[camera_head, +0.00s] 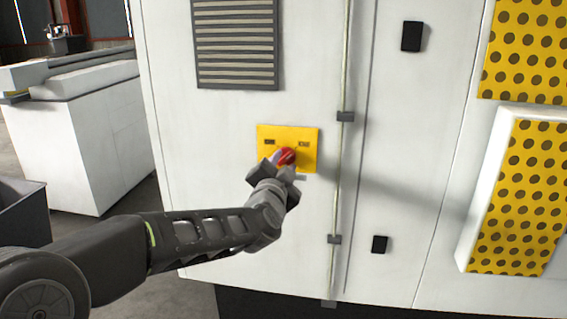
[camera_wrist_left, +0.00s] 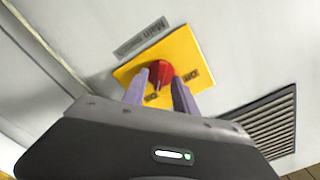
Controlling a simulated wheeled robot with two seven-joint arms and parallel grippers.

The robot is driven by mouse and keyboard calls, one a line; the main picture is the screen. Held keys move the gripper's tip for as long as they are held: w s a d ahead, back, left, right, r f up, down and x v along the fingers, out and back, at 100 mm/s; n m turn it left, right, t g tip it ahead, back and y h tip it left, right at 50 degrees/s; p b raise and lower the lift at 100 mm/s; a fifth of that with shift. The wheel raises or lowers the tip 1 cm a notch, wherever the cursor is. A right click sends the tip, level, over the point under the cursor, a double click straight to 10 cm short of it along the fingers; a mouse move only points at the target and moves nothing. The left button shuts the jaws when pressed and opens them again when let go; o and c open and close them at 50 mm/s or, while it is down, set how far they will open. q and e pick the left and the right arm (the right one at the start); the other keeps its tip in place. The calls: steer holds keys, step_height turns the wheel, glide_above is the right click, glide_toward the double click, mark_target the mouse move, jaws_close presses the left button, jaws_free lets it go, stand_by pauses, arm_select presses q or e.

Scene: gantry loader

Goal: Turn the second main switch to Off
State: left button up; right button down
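A red rotary switch knob (camera_head: 287,155) sits on a yellow plate (camera_head: 308,136) on the white cabinet front. In the left wrist view the red knob (camera_wrist_left: 160,74) stands on the yellow plate (camera_wrist_left: 190,50), with a grey "Main" label (camera_wrist_left: 141,37) beside it and small dark labels on it, too blurred to read. My left gripper (camera_head: 284,166) is at the knob. Its two fingers (camera_wrist_left: 158,88) reach either side of the knob's near part; whether they touch it I cannot tell. My right gripper is in neither view.
A grey vent grille (camera_head: 237,42) is above the plate. A thin vertical conduit (camera_head: 341,150) runs to its right. Black handles (camera_head: 412,36) and yellow perforated panels (camera_head: 525,190) are further right.

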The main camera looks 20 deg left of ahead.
arm_select(q)
steer(key=shift+w+a, duration=0.1)
steer(key=shift+w, duration=0.25)
steer(key=shift+c, duration=0.5)
jaws_close()
